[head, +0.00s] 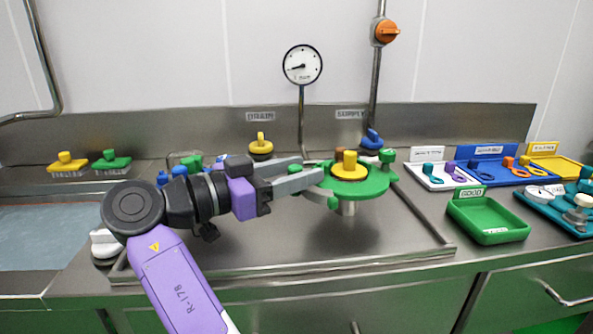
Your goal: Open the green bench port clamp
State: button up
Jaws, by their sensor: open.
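The green bench port clamp (372,187) is a round green piece near the middle of the bench. A yellow knob (349,167) stands on top of it, and a short metal pipe (348,208) shows beneath. A green knob (387,156) sits at its back right. A green lever-like part (320,196) sticks out at its left, partly behind my gripper. My gripper (311,169) reaches in from the left, with its grey fingers open and their tips close to the clamp's left side. I cannot tell whether they touch it.
A gauge (302,65) and a vertical pipe with an orange valve (386,31) rise behind. Yellow and green brushes (67,164) lie at back left, near a water basin (45,240).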

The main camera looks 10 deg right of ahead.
aim_at(290, 172)
jog(key=shift+a, duration=0.1)
jog(key=v, duration=0.6)
jog(key=shift+s+a+p, duration=0.15)
jog(key=shift+a+p, duration=0.15)
jog(key=shift+p, duration=0.1)
jog(key=shift+s+a, duration=0.15)
jog(key=shift+a, duration=0.3)
